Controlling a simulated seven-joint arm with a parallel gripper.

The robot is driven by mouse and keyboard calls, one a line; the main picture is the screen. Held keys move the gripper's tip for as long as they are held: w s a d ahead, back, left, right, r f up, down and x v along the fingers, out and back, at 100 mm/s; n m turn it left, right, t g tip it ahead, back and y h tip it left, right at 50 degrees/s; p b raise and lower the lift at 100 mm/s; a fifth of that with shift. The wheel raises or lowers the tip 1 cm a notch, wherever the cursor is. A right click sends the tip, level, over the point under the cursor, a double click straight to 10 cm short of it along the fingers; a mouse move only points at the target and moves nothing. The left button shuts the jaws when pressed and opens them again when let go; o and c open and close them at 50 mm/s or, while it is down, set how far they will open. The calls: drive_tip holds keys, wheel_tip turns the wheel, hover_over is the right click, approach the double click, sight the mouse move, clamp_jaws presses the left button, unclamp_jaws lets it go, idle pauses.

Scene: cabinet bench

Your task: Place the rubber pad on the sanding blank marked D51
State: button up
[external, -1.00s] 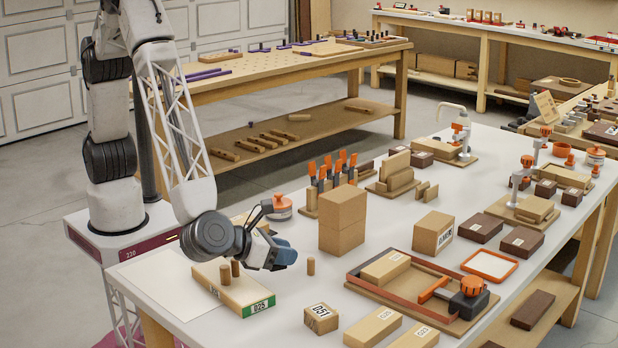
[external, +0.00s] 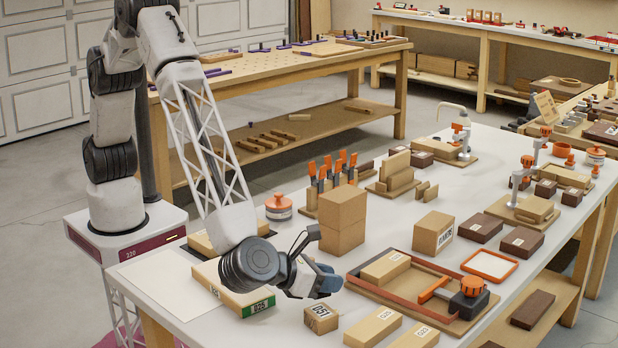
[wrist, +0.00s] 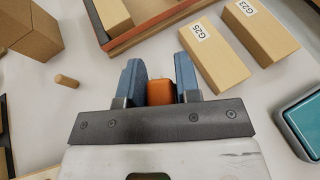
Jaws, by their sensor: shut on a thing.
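My gripper (external: 328,284) hangs over the near part of the bench, just above and behind the small block marked D51 in the external view. In the wrist view its blue fingers (wrist: 161,80) are shut on an orange piece, which looks like the rubber pad (wrist: 160,92); only its end shows. In the external view the piece is hidden by the fingers. The sanding blank marked D51 (external: 321,319) is a small wooden block on the white bench top, its label facing up. I cannot make it out in the wrist view, where the gripper body covers the lower middle.
Blocks marked G25 (wrist: 212,55) and G23 (wrist: 260,30) lie to the right of the fingers. A framed tray (external: 440,290) lies behind.

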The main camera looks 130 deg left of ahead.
sight(328, 295)
drive_tip(key=shift+w, duration=0.2)
drive_tip(key=shift+f, duration=1.8)
drive_tip(key=shift+f, duration=0.1)
drive_tip(key=o, duration=0.9)
drive_tip(key=v, duration=1.2)
